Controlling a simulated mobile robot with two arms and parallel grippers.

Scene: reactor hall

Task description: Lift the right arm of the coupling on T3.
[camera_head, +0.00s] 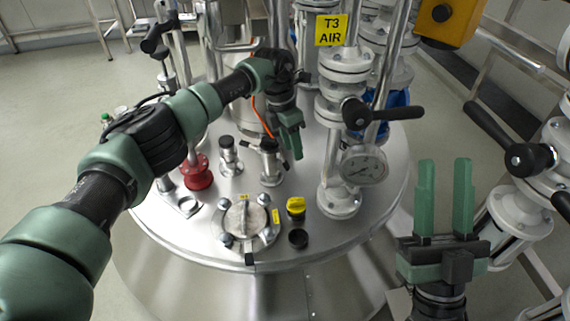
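A steel coupling with a dark top (268,158) stands upright on the tank lid, with small dark lever parts at its sides. My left gripper (294,146) points down just right of and above this coupling. Its green fingertips look close together and overlap the coupling's right side in the view, so I cannot tell whether they touch its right arm or how far they are open. My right gripper (446,185) is open and empty, fingers pointing up, at the lower right. A yellow sign reading T3 AIR (331,29) is on a pipe behind.
The round steel tank lid (345,232) holds a similar dark-topped fitting (229,156), a red-based fitting (197,172), a clamped hatch (244,218) and a yellow cap (296,206). A valve with black handle (385,113) and a gauge (363,166) stand right of my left gripper.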

